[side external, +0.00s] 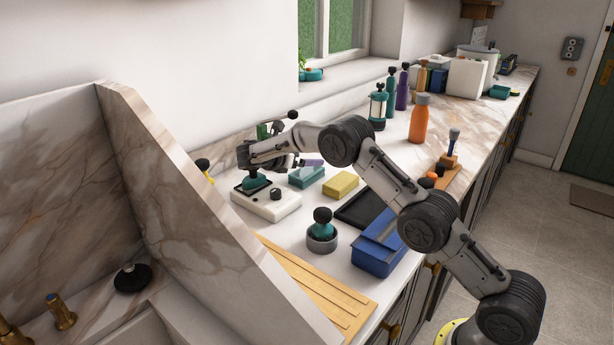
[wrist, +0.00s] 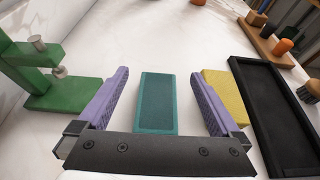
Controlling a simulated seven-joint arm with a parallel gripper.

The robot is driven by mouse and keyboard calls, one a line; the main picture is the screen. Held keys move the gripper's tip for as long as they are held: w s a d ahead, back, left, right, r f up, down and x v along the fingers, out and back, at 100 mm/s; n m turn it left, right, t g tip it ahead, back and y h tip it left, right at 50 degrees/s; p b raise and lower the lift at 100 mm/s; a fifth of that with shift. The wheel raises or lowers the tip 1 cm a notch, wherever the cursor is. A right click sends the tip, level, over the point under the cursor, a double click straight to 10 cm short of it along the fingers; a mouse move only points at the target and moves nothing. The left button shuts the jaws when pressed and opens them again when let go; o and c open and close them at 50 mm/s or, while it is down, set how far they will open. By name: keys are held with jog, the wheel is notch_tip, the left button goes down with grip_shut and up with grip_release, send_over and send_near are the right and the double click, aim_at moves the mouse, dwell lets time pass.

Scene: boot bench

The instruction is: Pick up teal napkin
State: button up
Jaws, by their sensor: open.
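The teal napkin (wrist: 155,104) is a flat rectangular teal block lying on the white counter. In the wrist view it lies between the two purple fingers of my gripper (wrist: 159,76), with a gap on each side. The fingers are open and nothing is held. In the side view the napkin (side external: 306,178) sits just in front of my gripper (side external: 308,162), which is partly hidden behind my wrist. I cannot tell the exact height of the fingers above the counter.
A yellow block (wrist: 226,94) lies close to the right finger. A black tray (wrist: 268,120) is further right. A green stand (wrist: 62,92) is at the left. In the side view, a blue box (side external: 376,258) and a round grey holder (side external: 321,239) stand nearer the front edge.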

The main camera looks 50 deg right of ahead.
aim_at(310, 169)
jog(key=shift+f, duration=0.45)
notch_tip(310, 169, down, 3)
jog(key=shift+r, duration=0.1)
jog(key=shift+x, duration=1.1)
jog(key=shift+d, duration=0.4)
jog(key=c, duration=1.3)
jog(key=shift+o, duration=0.2)
